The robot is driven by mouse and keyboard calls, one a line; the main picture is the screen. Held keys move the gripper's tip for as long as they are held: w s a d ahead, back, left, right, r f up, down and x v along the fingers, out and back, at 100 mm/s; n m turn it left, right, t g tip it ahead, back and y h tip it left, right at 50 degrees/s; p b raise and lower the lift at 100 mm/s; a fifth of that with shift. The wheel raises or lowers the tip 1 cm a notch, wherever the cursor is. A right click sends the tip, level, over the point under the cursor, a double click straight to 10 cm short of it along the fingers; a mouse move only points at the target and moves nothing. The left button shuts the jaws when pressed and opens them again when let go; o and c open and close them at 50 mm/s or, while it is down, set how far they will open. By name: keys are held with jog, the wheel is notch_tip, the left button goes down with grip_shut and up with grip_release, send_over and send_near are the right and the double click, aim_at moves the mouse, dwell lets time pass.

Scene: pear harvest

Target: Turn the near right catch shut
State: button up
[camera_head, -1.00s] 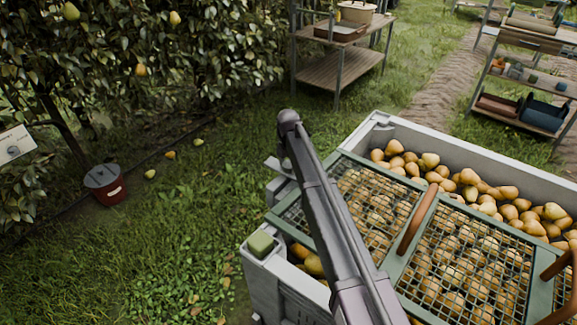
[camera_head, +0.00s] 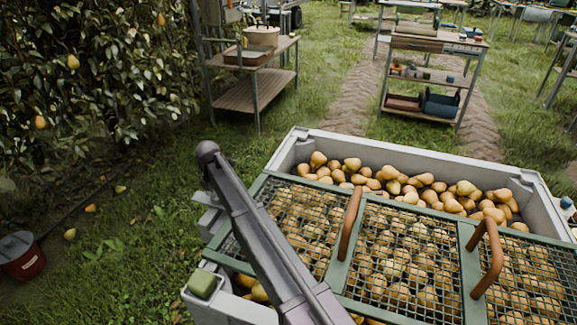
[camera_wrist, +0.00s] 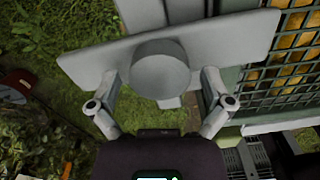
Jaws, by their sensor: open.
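In the wrist view a pale grey catch, a flat bar with a round knob (camera_wrist: 160,68), lies across the top, slightly tilted. My gripper (camera_wrist: 160,80) is open, with one finger on each side of the knob; I cannot tell whether they touch it. The green mesh lid (camera_head: 353,240) lies over the pears in the grey bin (camera_head: 430,150) in the head view. Pale grey parts (camera_head: 210,200) stick out at the bin's left end, partly behind my arm. My gripper is hidden in the head view. Which catch the wrist view shows is unclear.
The lid has brown curved handles (camera_head: 350,222). A green block (camera_head: 202,284) sits on the bin's near left corner. A red bucket (camera_head: 22,262) stands on the grass at left. Wooden shelves (camera_head: 255,85) stand behind.

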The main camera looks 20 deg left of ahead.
jog(key=m, duration=0.4)
jog(key=shift+m, duration=0.3)
jog(key=m, duration=0.4)
jog(key=shift+w+a, duration=0.1)
jog(key=m, duration=0.4)
jog(key=shift+m, duration=0.3)
jog(key=m, duration=0.4)
jog(key=shift+w, duration=0.1)
notch_tip(320, 180, up, 14)
jog(key=p, duration=1.4)
jog(key=w+d+r+m+p, duration=0.1)
jog(key=w+d+r+m, duration=0.1)
jog(key=d, duration=1.2)
jog(key=w+d+r+m+p, duration=0.1)
jog(key=w+d+m+p, duration=0.1)
jog(key=d, duration=1.1)
jog(key=shift+w+d+r+m+p, duration=0.35)
jog(key=shift+w+m, duration=0.25)
jog(key=shift+m, duration=0.5)
